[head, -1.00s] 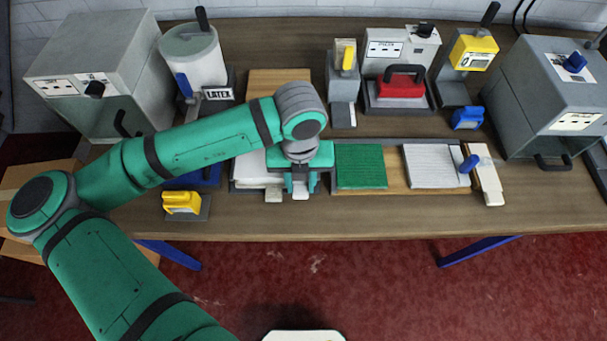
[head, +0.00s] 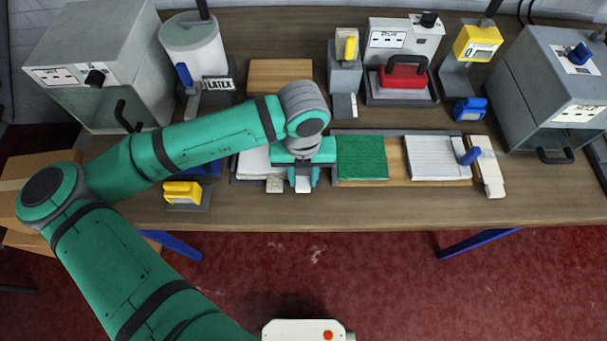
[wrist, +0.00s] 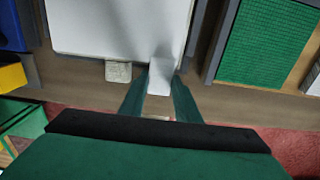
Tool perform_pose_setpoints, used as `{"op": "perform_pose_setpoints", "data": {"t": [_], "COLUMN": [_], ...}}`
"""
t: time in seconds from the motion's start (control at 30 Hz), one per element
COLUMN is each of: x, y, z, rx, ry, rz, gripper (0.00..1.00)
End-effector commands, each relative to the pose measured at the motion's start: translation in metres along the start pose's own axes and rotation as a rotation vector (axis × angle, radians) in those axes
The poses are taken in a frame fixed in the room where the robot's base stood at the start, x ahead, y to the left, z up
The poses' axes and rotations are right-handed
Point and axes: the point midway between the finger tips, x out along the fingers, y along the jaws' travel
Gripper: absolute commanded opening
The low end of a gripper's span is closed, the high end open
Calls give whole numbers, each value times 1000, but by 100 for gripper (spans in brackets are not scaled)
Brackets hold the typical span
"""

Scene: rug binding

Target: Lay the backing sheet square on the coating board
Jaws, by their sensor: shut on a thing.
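A white sheet (wrist: 95,25), which I take as the backing sheet, lies flat in a grey-edged tray, with a pale tab (wrist: 160,75) at its front edge. My gripper (wrist: 163,88) is shut on this tab. In the head view my gripper (head: 303,183) is at the tray's front right, and my arm hides much of the sheet (head: 254,163). A second, beige tab (wrist: 118,71) sticks out to the left, apart from the fingers. A bare wooden board (head: 280,76) lies flat behind my arm; I cannot tell whether it is the coating board.
Right of my gripper a grey-railed board holds a green pile piece (head: 361,158) and a white ridged piece (head: 431,158). A yellow-handled tool (head: 183,194) stands front left. A latex pot (head: 195,55), a red-handled press (head: 402,75) and grey machines line the back.

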Motion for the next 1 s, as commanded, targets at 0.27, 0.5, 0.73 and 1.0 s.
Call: {"op": "perform_pose_setpoints", "data": {"t": [0.27,0.5,0.73,1.0], "x": [5,7,7,-6], "y": [0,0,0,0], "z": [0,0,0,1], "rx": [-1,0,0,0], "ry": [-1,-1,-1,-2], "rz": [0,0,0,-1], "gripper": [7,44,51,51]}}
